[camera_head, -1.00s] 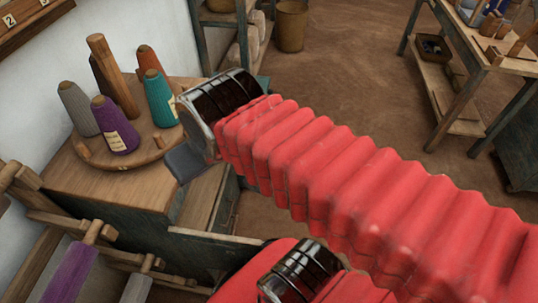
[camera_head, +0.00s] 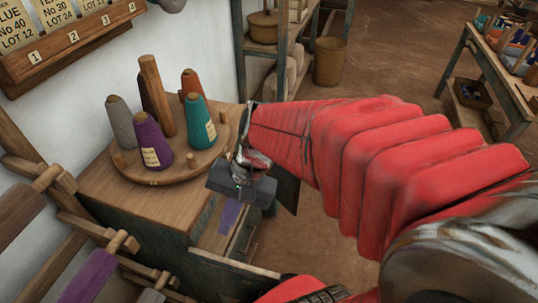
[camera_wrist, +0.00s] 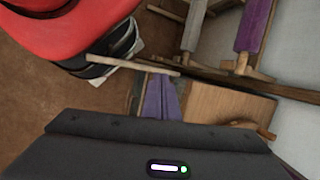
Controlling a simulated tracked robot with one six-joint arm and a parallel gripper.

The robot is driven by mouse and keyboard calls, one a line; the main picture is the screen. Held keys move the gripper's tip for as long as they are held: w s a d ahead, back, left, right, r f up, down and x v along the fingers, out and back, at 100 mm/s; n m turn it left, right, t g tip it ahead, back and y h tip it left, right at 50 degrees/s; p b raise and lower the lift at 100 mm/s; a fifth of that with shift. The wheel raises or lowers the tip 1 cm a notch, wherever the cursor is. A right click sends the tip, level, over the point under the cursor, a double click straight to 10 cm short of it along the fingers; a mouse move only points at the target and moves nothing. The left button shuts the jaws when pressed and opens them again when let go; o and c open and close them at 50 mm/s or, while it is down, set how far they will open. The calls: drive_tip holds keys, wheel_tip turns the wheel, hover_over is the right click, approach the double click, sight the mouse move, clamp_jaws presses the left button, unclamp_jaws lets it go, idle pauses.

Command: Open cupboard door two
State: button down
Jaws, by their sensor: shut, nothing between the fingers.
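The cupboard (camera_head: 185,215) is a dark green cabinet with a wooden top. One dark panel with a pale wooden top edge (camera_head: 235,265), apparently a door, stands out from its front on the near side. Another dark panel (camera_head: 287,190) stands out at the far side, partly hidden behind my arm. I cannot read which is door two. My gripper (camera_head: 242,190) is shut and empty, above the front of the cupboard between the panels.
A round wooden tray (camera_head: 165,175) with several thread cones and a post stands on the cupboard top. Wooden loom bars (camera_head: 95,235) are at the left. A shelf rack (camera_head: 240,45) is behind. Brown floor (camera_head: 330,240) is clear to the right.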

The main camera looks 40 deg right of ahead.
drive_tip(key=w+d+f+m+t+y, duration=0.4)
drive_tip(key=w+d+f+m+t, duration=0.25)
drive_tip(key=m, duration=0.75)
drive_tip(key=w+d+f+m+t+y, duration=0.3)
drive_tip(key=w+d+f+m+t, duration=0.3)
drive_tip(key=m, duration=0.8)
drive_tip(key=s+d+f+m+t+h, duration=0.2)
drive_tip(key=s+d+f+m+h, duration=0.2)
drive_tip(key=d+f+m+h, duration=0.3)
drive_tip(key=s+d+f+m+t+h, duration=0.3)
drive_tip(key=s+d+f+m+h, duration=0.1)
drive_tip(key=d+f+m+h, duration=0.3)
wheel_tip(320, 180, down, 3)
drive_tip(key=d+m, duration=0.2)
drive_tip(key=m, duration=0.2)
drive_tip(key=shift+s+d+m, duration=0.15)
drive_tip(key=shift+s+m, duration=0.1)
drive_tip(key=shift+m, duration=0.05)
drive_tip(key=shift+w+f, duration=0.1)
drive_tip(key=shift+w, duration=0.1)
